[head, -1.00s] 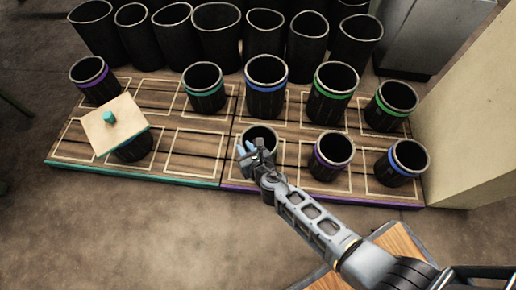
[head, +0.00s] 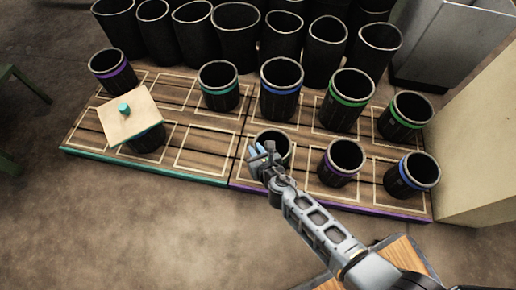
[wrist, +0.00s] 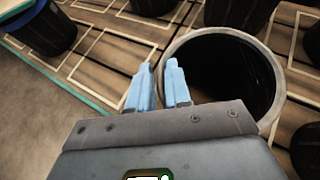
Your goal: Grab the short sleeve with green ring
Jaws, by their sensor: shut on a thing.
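My gripper (head: 262,158) is at the near side of a short black sleeve (head: 285,147) in the front row, near the middle of the board. In the wrist view the blue fingers (wrist: 160,88) straddle the wall of this sleeve (wrist: 262,62) and are shut on it, one inside and one outside. Its ring is hidden, so I cannot tell its color. A sleeve with a green ring (head: 347,99) stands in the back row, right of center. Another green-ringed sleeve (head: 401,119) stands at the back right. Both are apart from my gripper.
The wooden board (head: 190,148) has marked cells. Teal-, blue- and purple-ringed sleeves stand on it. A square plate with a teal knob (head: 131,115) lies tilted on a left sleeve. Tall black sleeves (head: 235,35) crowd behind. A pale block (head: 480,150) bounds the right.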

